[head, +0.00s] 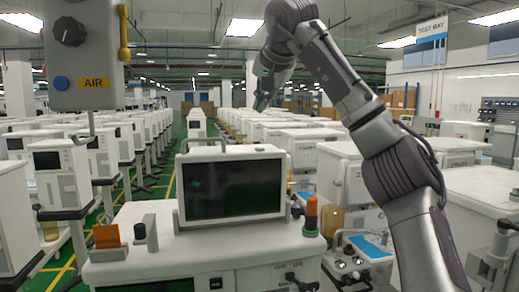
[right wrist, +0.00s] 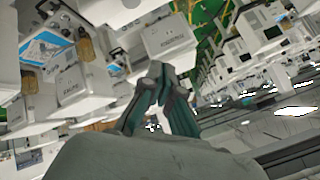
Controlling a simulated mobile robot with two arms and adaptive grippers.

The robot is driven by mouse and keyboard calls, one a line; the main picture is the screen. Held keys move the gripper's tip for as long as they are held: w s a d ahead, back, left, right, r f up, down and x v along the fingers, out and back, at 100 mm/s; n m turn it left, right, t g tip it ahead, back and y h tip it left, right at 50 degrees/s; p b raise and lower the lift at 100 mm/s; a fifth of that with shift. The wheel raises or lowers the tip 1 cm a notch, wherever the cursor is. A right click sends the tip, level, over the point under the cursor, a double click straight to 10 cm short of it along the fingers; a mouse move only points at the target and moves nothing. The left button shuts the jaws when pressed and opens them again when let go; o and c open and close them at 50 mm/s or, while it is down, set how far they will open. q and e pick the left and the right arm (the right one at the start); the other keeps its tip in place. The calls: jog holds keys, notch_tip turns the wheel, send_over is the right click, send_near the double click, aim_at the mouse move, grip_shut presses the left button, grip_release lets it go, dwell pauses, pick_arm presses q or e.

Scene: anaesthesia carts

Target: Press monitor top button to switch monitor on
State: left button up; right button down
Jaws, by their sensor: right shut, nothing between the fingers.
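The monitor (head: 231,186) stands on top of the white cart in the middle of the head view. Its screen is dark and its frame is white, with a handle over the top left. The monitor is not clearly visible in the right wrist view. My left gripper is not in view.
An orange and green beacon (head: 311,214) stands right of the monitor. An orange card (head: 107,236) and a black knob (head: 140,231) are at the left on the cart top (head: 190,246). A grey AIR panel (head: 84,55) hangs upper left. Many white carts fill the hall behind.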

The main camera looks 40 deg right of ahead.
send_over(262, 149)
jog(key=f, duration=0.4)
jog(key=shift+w+d, duration=0.15)
jog(key=shift+w, duration=0.2)
jog(key=shift+s+f+b, duration=0.15)
jog(key=shift+f+b, duration=0.2)
jog(key=shift+f, duration=0.15)
jog(key=shift+s+f+b, duration=0.15)
jog(key=shift+f+b, duration=0.15)
jog(key=shift+f, duration=0.2)
jog(key=shift+w+f, duration=0.1)
jog(key=shift+f, duration=0.35)
jog(key=shift+w+f+b, duration=0.1)
jog(key=shift+b, duration=0.2)
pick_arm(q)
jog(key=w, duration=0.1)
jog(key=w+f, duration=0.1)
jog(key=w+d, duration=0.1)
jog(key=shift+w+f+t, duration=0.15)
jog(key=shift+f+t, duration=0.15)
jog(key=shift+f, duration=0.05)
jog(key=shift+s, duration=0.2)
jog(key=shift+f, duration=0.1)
pick_arm(e)
jog(key=shift+f, duration=0.35)
